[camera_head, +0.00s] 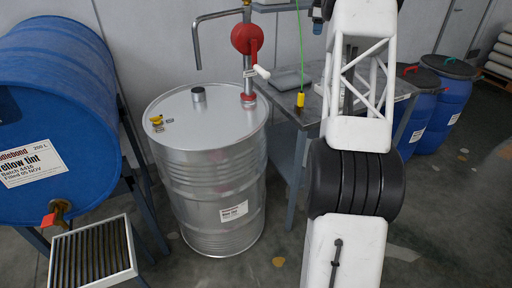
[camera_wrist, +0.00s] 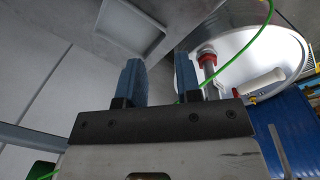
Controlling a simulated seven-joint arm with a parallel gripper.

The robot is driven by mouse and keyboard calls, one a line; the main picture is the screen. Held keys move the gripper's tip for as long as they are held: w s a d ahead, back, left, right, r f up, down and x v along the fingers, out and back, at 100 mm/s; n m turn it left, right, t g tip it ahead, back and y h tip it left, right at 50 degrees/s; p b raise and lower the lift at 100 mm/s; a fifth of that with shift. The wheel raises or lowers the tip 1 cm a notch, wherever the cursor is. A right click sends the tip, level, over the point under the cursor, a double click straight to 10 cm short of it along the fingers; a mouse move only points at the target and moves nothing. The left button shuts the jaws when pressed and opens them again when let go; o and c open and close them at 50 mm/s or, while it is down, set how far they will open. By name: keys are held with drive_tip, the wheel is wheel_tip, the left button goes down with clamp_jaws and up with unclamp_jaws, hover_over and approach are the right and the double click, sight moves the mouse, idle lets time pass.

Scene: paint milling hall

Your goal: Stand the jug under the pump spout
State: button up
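The red hand pump (camera_head: 246,40) stands on the steel drum (camera_head: 215,165) in the head view. Its bent grey spout (camera_head: 197,50) points down over the drum top, above a short grey cylinder (camera_head: 198,95); I cannot tell if that is a fitting or a small vessel. I see nothing that is clearly a jug. My gripper (camera_wrist: 158,72) shows in the wrist view with its two blue fingers apart and nothing between them. The drum top (camera_wrist: 255,50) and the pump's white handle (camera_wrist: 262,83) lie to its right there. In the head view my gripper cannot be made out.
A blue drum (camera_head: 55,100) lies on a stand at left, with a tap above a grated tray (camera_head: 92,250). A grey table (camera_head: 308,105) stands behind the steel drum with a yellow thing (camera_head: 300,99) on a green cord. Lidded blue barrels (camera_head: 445,105) stand at right.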

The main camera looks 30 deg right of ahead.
drive_tip(key=s+a+r+m, duration=0.1)
drive_tip(key=s+a+r, duration=0.3)
drive_tip(key=a, duration=0.7)
drive_tip(key=s+a+r+m, duration=0.2)
drive_tip(key=s+a, duration=0.5)
drive_tip(key=a, duration=0.3)
drive_tip(key=s+a+r+m, duration=0.1)
drive_tip(key=s+a+r, duration=0.3)
drive_tip(key=a, duration=0.7)
drive_tip(key=s+a+f+m+t, duration=0.1)
drive_tip(key=s+a+f+m, duration=0.15)
drive_tip(key=s+a, duration=0.9)
drive_tip(key=s+a+f+m+t, duration=0.1)
drive_tip(key=s+a+f, duration=0.3)
drive_tip(key=s+a, duration=0.8)
drive_tip(key=s+a+f+m, duration=0.1)
drive_tip(key=s+f, duration=0.4)
drive_tip(key=s, duration=0.5)
drive_tip(key=s+a+f+m, duration=0.1)
drive_tip(key=s+f, duration=0.4)
drive_tip(key=s, duration=0.5)
drive_tip(key=shift+s+a+f, duration=0.25)
drive_tip(key=shift+s+a, duration=0.15)
drive_tip(key=shift+a, duration=0.25)
drive_tip(key=shift+c, duration=0.7)
